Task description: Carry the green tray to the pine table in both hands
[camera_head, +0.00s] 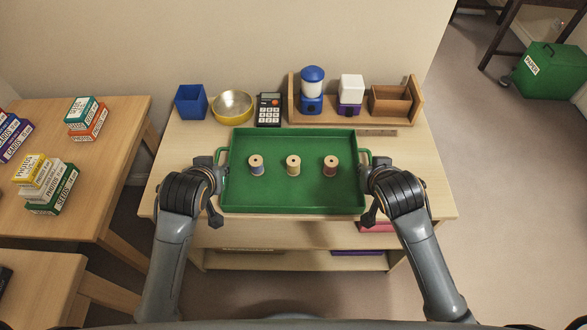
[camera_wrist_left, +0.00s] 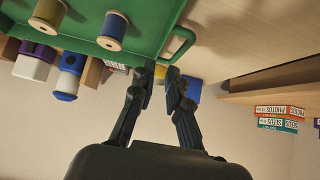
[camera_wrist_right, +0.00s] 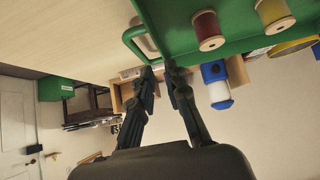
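The green tray (camera_head: 293,200) is level over the pale wood table (camera_head: 430,195) in front of me, near its front edge. Three thread spools (camera_head: 256,166) stand upright in a row in it. My left gripper (camera_head: 217,178) is at the tray's left handle; in the left wrist view the fingertips (camera_wrist_left: 160,70) are apart, close to the green handle (camera_wrist_left: 183,40). My right gripper (camera_head: 368,178) is at the right handle; in the right wrist view its fingertips (camera_wrist_right: 160,72) are also apart, near the handle (camera_wrist_right: 137,42). Finger contact is unclear.
Another wooden table (camera_head: 105,165) at left holds stacked boxes (camera_head: 48,184). Open floor (camera_head: 490,150) lies right; a green box (camera_head: 550,72) stands there.

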